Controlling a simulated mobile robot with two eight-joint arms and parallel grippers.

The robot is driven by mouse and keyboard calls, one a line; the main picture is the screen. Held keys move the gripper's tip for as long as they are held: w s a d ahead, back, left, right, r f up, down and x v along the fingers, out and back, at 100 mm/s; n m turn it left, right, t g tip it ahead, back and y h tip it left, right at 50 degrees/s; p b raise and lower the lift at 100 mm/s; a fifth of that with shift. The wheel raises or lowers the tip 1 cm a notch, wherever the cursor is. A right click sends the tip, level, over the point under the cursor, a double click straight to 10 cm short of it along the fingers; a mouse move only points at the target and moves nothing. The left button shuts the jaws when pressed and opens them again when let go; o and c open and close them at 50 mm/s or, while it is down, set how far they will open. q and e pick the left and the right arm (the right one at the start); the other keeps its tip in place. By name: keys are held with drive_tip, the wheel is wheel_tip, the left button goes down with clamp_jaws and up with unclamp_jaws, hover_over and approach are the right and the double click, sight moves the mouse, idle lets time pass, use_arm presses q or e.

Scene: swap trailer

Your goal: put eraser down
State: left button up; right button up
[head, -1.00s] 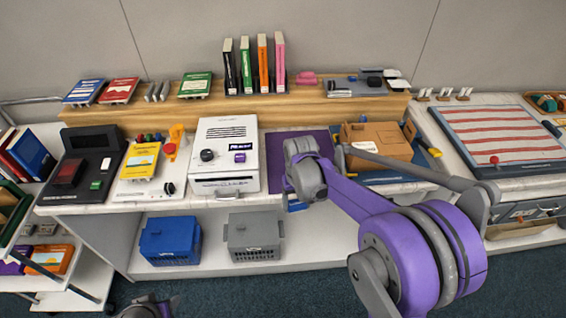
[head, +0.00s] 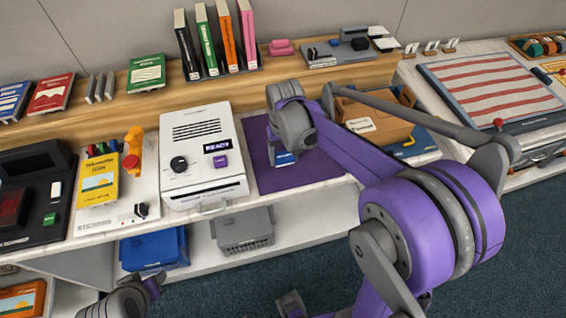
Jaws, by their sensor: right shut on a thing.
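My right gripper (head: 284,146) points down over the purple mat (head: 262,178), its fingers mostly hidden behind my wrist. It is shut on a small blue thing, seemingly the eraser (head: 285,159), which shows just below the wrist over the mat. I cannot tell whether the eraser touches the mat. Part of my left arm shows at the lower left edge with its gripper (head: 153,284); its fingers are too unclear to read.
A white machine (head: 204,155) with a lit display stands left of the mat. A brown cardboard box (head: 375,120) on a blue mat is at the right. Books (head: 216,40) and pink items (head: 282,47) stand on the wooden shelf behind. Blue and grey baskets (head: 243,229) sit below.

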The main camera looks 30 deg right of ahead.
sight(284, 170)
drive_tip(key=shift+w+f, duration=0.1)
drive_tip(key=shift+f, duration=2)
drive_tip(key=shift+f, duration=0.1)
